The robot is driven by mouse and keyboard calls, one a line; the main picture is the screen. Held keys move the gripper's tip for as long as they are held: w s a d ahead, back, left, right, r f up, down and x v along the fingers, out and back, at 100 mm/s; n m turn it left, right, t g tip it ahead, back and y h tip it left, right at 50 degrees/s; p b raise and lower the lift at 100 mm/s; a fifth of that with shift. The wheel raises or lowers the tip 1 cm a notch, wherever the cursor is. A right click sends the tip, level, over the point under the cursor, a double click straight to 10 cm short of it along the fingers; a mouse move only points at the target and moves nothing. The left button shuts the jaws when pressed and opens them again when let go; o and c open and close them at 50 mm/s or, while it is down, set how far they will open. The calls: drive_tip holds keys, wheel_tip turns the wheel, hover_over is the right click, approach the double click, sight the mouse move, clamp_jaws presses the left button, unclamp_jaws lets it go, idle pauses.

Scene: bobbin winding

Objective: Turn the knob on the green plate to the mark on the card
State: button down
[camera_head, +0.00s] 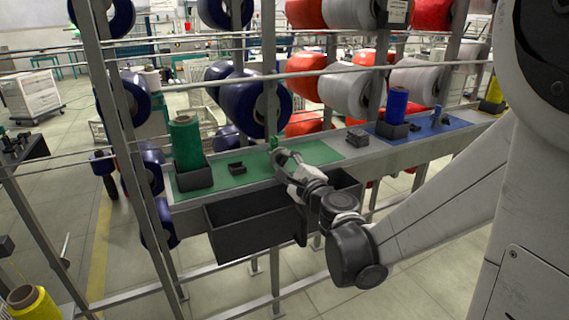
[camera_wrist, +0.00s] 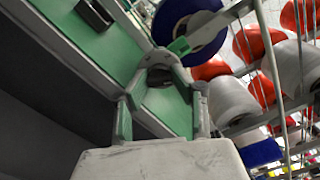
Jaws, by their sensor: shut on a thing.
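The green plate (camera_head: 222,180) lies on the grey rail shelf; it also shows in the wrist view (camera_wrist: 92,42). A small green knob (camera_head: 274,141) stands on it, just beyond my gripper (camera_head: 277,155). In the wrist view a green piece of the knob (camera_wrist: 179,46) shows at the fingertips of my gripper (camera_wrist: 160,58). The fingers are closed in on the knob, and they hide most of it. Its exact turn angle cannot be told. A pale card (camera_head: 397,12) with dark print hangs at the top right; its marking is too small to read.
A green bobbin (camera_head: 186,143) stands in a dark holder at the plate's left, with a small black block (camera_head: 236,169) between it and my gripper. A dark open bin (camera_head: 250,235) hangs below the shelf. A blue plate (camera_head: 432,128) lies to the right. Spool racks stand behind.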

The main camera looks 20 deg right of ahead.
drive_tip(key=n+b, duration=0.1)
drive_tip(key=n, duration=1)
drive_tip(key=shift+b, duration=0.35)
drive_tip(key=shift+n, duration=0.3)
drive_tip(key=c, duration=1.7)
unclamp_jaws()
drive_tip(key=s, duration=0.4)
drive_tip(key=s+d, duration=0.1)
drive_tip(key=s, duration=0.3)
drive_tip(key=s+d, duration=0.1)
drive_tip(key=s, duration=0.2)
drive_tip(key=shift+s, duration=0.4)
